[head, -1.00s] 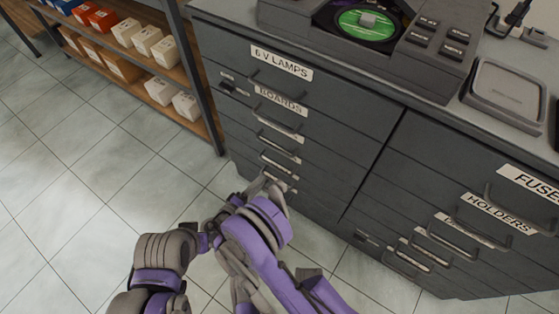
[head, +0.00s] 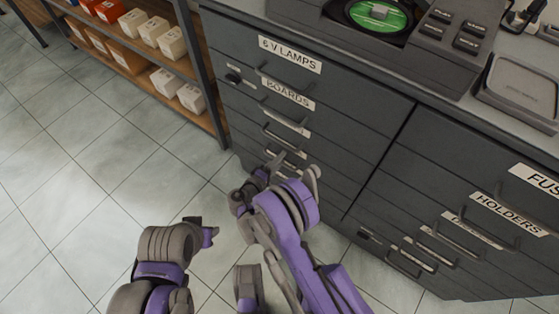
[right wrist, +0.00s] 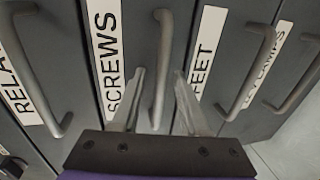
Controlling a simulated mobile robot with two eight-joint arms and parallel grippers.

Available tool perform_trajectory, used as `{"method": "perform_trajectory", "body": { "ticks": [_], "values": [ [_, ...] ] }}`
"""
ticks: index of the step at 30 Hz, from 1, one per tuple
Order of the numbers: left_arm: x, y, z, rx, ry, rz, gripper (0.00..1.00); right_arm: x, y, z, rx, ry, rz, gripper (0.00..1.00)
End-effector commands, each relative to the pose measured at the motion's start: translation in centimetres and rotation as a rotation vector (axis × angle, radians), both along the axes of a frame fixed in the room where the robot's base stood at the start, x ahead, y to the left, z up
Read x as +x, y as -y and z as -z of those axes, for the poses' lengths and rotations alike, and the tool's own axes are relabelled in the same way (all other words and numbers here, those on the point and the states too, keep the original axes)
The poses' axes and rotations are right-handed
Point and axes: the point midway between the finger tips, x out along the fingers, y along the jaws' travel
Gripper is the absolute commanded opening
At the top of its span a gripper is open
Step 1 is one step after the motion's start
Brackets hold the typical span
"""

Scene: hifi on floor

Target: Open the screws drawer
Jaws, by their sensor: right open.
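The screws drawer shows in the right wrist view, with its SCREWS label (right wrist: 109,58) and a grey bar handle (right wrist: 162,72) beside the label. My right gripper (right wrist: 160,105) is open, one finger on each side of that handle. I cannot tell whether either finger touches it. The drawer looks shut, its front level with its neighbours. In the head view my right gripper (head: 272,166) is at the lower drawers of the left column, partly hidden by its own wrist.
The FEET label (right wrist: 206,52) marks the neighbouring drawer. The grey cabinet (head: 355,120) has other handles close by. A hi-fi unit with a green disc (head: 380,14) stands on top. A shelf of small boxes (head: 172,43) is at left. The tiled floor (head: 70,190) is clear.

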Motion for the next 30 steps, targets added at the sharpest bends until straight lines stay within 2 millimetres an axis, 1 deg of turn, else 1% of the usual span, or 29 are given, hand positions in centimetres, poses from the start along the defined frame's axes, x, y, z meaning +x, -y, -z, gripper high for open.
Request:
{"method": "perform_trajectory", "body": {
  "ticks": [1,5,6,7,8,30],
  "values": [
    [0.0,0.0,0.0,0.0,0.0,0.0,0.45,-0.01,-0.01,0.0,0.0,0.0,0.0,0.39],
    [0.0,0.0,0.0,0.0,0.0,0.0,0.45,-0.02,-0.02,-0.01,0.0,0.0,0.0,0.15],
    [0.0,0.0,0.0,0.0,0.0,0.0,0.45,-0.03,-0.01,0.0,0.0,0.0,0.0,0.08],
    [0.0,0.0,0.0,0.0,0.0,0.0,0.45,-0.02,-0.02,-0.01,0.0,0.0,0.0,0.03],
    [0.0,0.0,0.0,0.0,0.0,0.0,0.45,-0.03,-0.01,0.0,0.0,0.0,0.0,0.0],
    [0.0,0.0,0.0,0.0,0.0,0.0,0.45,-0.04,-0.01,-0.02,0.0,0.0,0.0,0.0]
  ]
}}
